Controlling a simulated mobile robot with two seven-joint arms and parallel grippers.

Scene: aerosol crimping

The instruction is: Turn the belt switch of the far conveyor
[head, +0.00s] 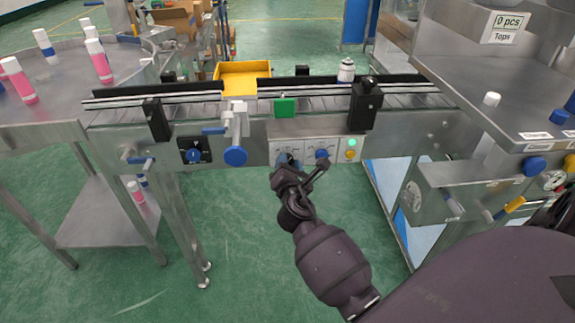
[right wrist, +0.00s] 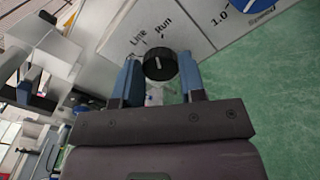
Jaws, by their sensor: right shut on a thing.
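The conveyor (head: 240,172) runs across the head view, with a pale control panel on its front side. My right gripper (head: 287,163) reaches up to the left part of that panel. In the right wrist view, the two blue fingers of my right gripper (right wrist: 161,78) sit on either side of a round black knob (right wrist: 160,66) with a white mark line. The gripper is shut on this knob. The panel beside it reads "Line" and "Run". In the head view my gripper hides the knob. My left gripper does not show.
Right of my gripper are a blue knob (head: 322,154) and a lit green lamp (head: 352,143). A black switch plate (head: 194,150) and a blue handwheel (head: 235,156) are further left. A white can (head: 346,70) stands on the belt. A steel table (head: 500,90) stands right.

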